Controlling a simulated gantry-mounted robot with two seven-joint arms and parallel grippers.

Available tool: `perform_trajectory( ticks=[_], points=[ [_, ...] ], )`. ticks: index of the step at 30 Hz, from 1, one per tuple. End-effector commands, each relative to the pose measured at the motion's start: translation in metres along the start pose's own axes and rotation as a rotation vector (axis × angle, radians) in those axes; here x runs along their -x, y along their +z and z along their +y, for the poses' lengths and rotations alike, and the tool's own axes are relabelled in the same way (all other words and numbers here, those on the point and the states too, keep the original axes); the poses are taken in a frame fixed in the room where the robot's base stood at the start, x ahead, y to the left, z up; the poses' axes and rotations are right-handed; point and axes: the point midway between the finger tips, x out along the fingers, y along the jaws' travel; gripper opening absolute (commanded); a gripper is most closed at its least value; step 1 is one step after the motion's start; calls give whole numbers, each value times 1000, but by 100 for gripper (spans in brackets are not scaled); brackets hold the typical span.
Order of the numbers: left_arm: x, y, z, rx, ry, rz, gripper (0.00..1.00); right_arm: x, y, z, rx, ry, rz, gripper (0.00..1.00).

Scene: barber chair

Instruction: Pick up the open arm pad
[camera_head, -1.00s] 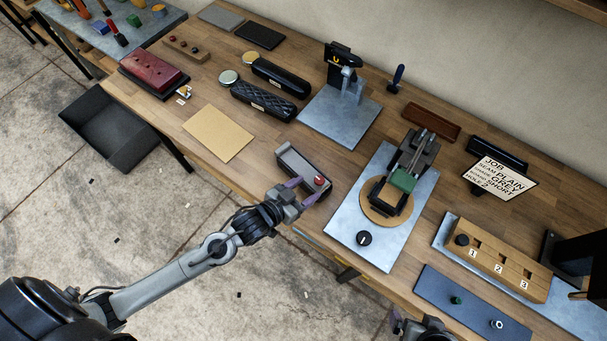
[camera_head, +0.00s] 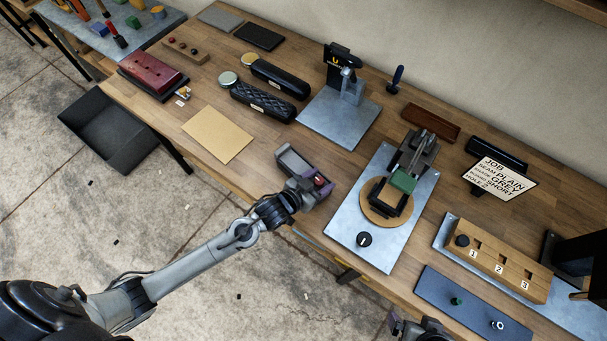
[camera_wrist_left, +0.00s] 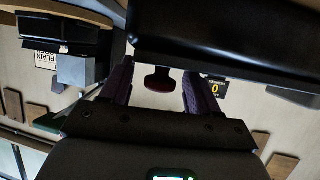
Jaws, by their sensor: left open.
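A dark, elongated pad with an open grey top, which looks like the open arm pad (camera_head: 290,158), lies near the table's front edge. A small red knob (camera_head: 319,181) is at its near right end. My left gripper (camera_head: 316,189) is over that end, partly hiding it. In the left wrist view, its purple fingers are apart, with the dark red knob (camera_wrist_left: 159,82) between them and a large black body (camera_wrist_left: 230,45) beyond. I cannot tell whether the fingers touch it. My right gripper (camera_head: 408,326) shows only in part at the bottom edge; its jaws are unclear.
Right of the pad stands a metal plate (camera_head: 345,228) with a clamp fixture and dial. Two black closed pads (camera_head: 262,102) (camera_head: 276,76), a tan sheet (camera_head: 217,135) and a red pad (camera_head: 153,72) lie to the left. A job card (camera_head: 499,177) stands at right.

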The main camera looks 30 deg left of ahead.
Motion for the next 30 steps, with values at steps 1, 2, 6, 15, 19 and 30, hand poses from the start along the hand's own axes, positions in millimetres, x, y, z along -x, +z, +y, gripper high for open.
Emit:
perform_trajectory(
  ticks=[1, 2, 6, 15, 19, 30],
  points=[
    [0, 0, 0, 0, 0, 0, 59, 0, 0, 0, 2, 2, 0, 100],
    [0, 0, 0, 0, 0, 0, 55, 0, 0, 1, 3, 2, -1, 100],
    [0, 0, 0, 0, 0, 0, 33, 0, 0, 2, 7, 6, -1, 100],
    [0, 0, 0, 0, 0, 0, 0, 0, 0, 2, 7, 6, -1, 100],
    [0, 0, 0, 0, 0, 0, 0, 0, 0, 1, 5, 4, 0, 100],
    [0, 0, 0, 0, 0, 0, 0, 0, -1, 0, -3, -1, 1, 100]
  ],
)
